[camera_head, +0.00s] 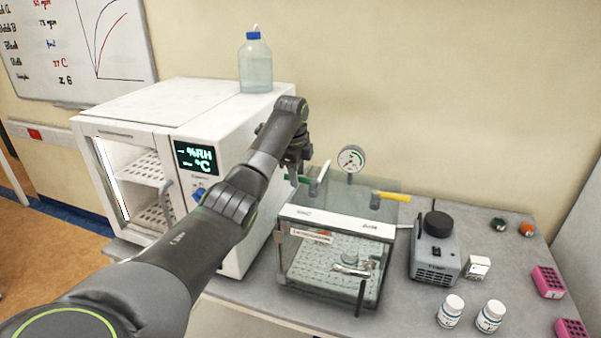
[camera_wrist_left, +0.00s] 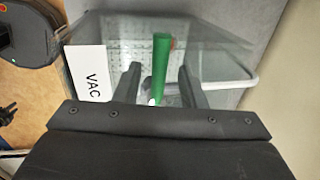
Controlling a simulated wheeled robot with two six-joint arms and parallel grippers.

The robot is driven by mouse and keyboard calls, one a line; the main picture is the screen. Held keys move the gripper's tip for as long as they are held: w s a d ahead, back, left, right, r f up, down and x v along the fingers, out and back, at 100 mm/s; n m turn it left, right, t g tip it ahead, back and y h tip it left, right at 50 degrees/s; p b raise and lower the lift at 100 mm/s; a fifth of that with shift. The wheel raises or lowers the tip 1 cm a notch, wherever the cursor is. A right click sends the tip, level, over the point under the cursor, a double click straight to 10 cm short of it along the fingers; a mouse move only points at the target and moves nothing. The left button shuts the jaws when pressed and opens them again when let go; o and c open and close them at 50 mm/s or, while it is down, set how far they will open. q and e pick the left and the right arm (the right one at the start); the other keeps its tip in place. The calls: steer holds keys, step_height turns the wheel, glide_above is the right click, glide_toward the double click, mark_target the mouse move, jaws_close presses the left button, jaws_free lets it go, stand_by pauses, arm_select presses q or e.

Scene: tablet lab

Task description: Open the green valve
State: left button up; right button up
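The green valve (camera_head: 304,179) is a green lever on the left of the clear vacuum chamber's top, partly hidden behind my left gripper in the head view. My left gripper (camera_head: 295,170) is at the valve, pointing down. In the left wrist view the green handle (camera_wrist_left: 160,62) stands between the two fingers of my left gripper (camera_wrist_left: 158,80), with a gap on each side. The fingers are apart and do not appear to touch it. My right gripper is in neither view.
The vacuum chamber (camera_head: 283,255) carries a gauge (camera_head: 351,159) and a yellow valve (camera_head: 393,197). A white humidity cabinet (camera_head: 140,105) with a bottle (camera_head: 255,65) on top stands left. A pump (camera_head: 435,255) and two white jars are right. A VAC label (camera_wrist_left: 88,73) shows in the wrist view.

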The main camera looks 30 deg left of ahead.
arm_select(q)
steer(key=shift+w+f, duration=0.1)
steer(key=shift+f, duration=0.1)
steer(key=shift+r, duration=0.1)
steer(key=shift+c, duration=0.4)
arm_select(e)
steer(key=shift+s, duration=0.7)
arm_select(q)
steer(key=shift+s, duration=0.2)
steer(key=shift+c, duration=1.1)
jaws_close()
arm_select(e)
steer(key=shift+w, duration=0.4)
